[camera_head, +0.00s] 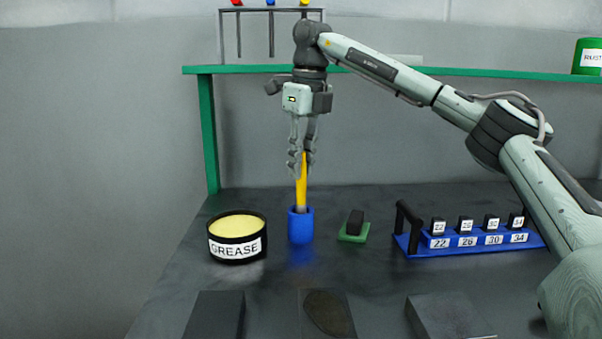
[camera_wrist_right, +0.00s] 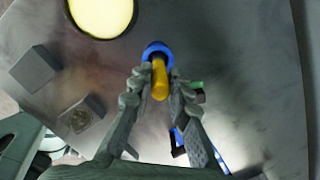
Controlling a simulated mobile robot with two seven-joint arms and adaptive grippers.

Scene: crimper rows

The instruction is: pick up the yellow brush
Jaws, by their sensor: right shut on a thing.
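The yellow brush (camera_head: 301,186) stands upright in a small blue cup (camera_head: 300,228) on the dark bench; its lower end is hidden inside the cup. My right gripper (camera_head: 301,165) points straight down over the cup and is shut on the upper part of the brush handle. In the right wrist view the brush (camera_wrist_right: 160,80) sits between the two fingers (camera_wrist_right: 158,95), with the blue cup (camera_wrist_right: 157,48) behind it. My left gripper is not in view.
A round grease tin (camera_head: 238,238) stands left of the cup. A green block with a black grip (camera_head: 354,227) and a blue rack with numbered dies (camera_head: 468,241) are to the right. Dark blocks (camera_head: 215,315) lie in front. A green shelf (camera_head: 450,71) runs behind.

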